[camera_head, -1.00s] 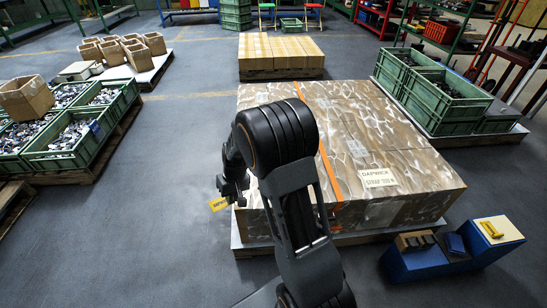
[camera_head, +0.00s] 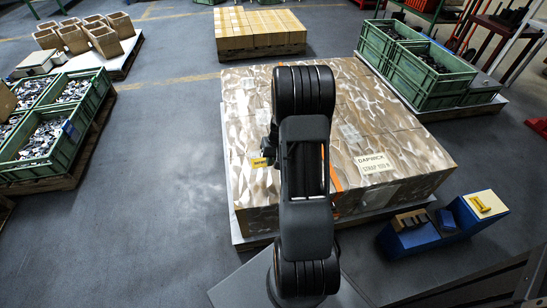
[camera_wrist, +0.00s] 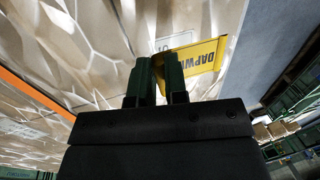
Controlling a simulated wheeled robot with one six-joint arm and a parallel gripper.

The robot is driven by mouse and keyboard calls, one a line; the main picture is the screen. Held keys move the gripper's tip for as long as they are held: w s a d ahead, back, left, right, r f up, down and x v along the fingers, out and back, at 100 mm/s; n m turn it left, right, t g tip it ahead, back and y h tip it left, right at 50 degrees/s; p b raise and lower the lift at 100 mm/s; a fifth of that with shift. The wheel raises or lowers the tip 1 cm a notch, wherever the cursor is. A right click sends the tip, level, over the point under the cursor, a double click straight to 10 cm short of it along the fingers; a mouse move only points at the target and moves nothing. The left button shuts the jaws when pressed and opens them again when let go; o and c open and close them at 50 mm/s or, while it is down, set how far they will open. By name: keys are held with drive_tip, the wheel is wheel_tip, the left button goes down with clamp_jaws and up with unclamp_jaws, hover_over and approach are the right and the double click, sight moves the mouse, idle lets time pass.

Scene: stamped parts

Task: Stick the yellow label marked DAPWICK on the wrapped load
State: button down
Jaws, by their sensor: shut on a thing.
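The wrapped load (camera_head: 398,126) is a large block of cartons in clear film on a pallet, with an orange strap. A pale sign reading DAPWICK and STRAP 100 N (camera_head: 373,163) lies on its top. My gripper (camera_wrist: 158,72) is shut on the yellow label (camera_wrist: 201,54), whose visible letters read DAPWI; the rest is cut off. The label also shows in the head view (camera_head: 260,162), against the load's left part. In the wrist view the wrapped surface (camera_wrist: 75,45) is close behind the fingers; I cannot tell whether the label touches it. My arm hides the load's middle.
A blue stand with a yellow-topped part (camera_head: 483,205) is at the load's front right. Green crates (camera_head: 432,75) stand behind it at right. More crates of metal parts (camera_head: 45,140) are at left. Floor left of the load is clear.

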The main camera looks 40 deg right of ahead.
sight(273, 178)
drive_tip(key=shift+s+d, duration=0.15)
drive_tip(key=shift+d, duration=0.15)
drive_tip(key=shift+s+f, duration=0.1)
drive_tip(key=shift+f, duration=0.05)
drive_tip(key=shift+s+d+b+x, duration=0.1)
drive_tip(key=shift+d+b+x, duration=0.15)
drive_tip(key=shift+b+x, duration=0.95)
drive_tip(key=shift+s+d+b+x, duration=0.1)
drive_tip(key=shift+d+b+x, duration=0.15)
drive_tip(key=shift+b+x, duration=0.9)
drive_tip(key=shift+s+d+b+x, duration=0.2)
drive_tip(key=shift+b+x, duration=0.7)
drive_tip(key=shift+x, duration=0.6)
drive_tip(key=shift+f+b, duration=0.3)
drive_tip(key=shift+f, duration=0.35)
drive_tip(key=c, duration=1.1)
unclamp_jaws()
